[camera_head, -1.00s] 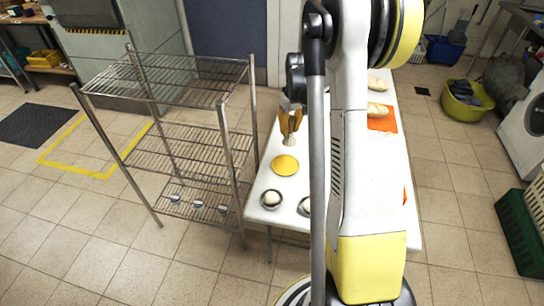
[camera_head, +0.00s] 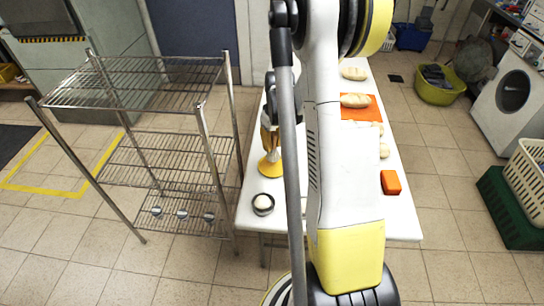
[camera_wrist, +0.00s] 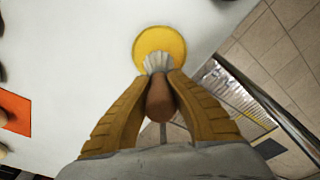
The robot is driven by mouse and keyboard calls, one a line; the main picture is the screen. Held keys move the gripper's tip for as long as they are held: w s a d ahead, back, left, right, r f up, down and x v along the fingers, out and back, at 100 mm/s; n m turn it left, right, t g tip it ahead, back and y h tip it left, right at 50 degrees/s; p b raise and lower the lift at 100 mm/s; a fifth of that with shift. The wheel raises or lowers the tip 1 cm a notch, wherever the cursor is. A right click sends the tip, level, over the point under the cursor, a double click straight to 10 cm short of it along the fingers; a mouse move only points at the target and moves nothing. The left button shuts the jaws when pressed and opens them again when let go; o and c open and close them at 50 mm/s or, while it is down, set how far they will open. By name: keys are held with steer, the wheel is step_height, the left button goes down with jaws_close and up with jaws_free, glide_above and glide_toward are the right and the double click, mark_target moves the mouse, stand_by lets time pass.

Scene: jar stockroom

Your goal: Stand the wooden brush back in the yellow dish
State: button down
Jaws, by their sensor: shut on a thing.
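The wooden brush has a brown handle (camera_wrist: 161,100) and pale bristles (camera_wrist: 157,64) that point away from my gripper. My gripper (camera_wrist: 160,88) is shut on the brush handle. The round yellow dish (camera_wrist: 160,37) lies on the white table, with the bristles overlapping its near edge in the wrist view. In the head view the yellow dish (camera_head: 264,170) is partly covered by the brush and my arm. My gripper (camera_head: 269,140) shows there just above the dish, tip down. Whether the bristles touch the dish cannot be told.
A small dark bowl with a pale item (camera_head: 263,204) stands on the white table (camera_head: 265,227), in front of the dish. An orange block (camera_head: 390,182) and loaves on an orange mat (camera_head: 374,111) lie to the right. A wire shelf (camera_head: 160,150) stands close on the left.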

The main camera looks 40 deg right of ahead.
mark_target(272, 152)
steer(key=shift+f+b, duration=0.95)
steer(key=shift+f, duration=1.1)
steer(key=shift+a, duration=0.1)
steer(key=shift+f, duration=0.1)
steer(key=c, duration=1.4)
jaws_free()
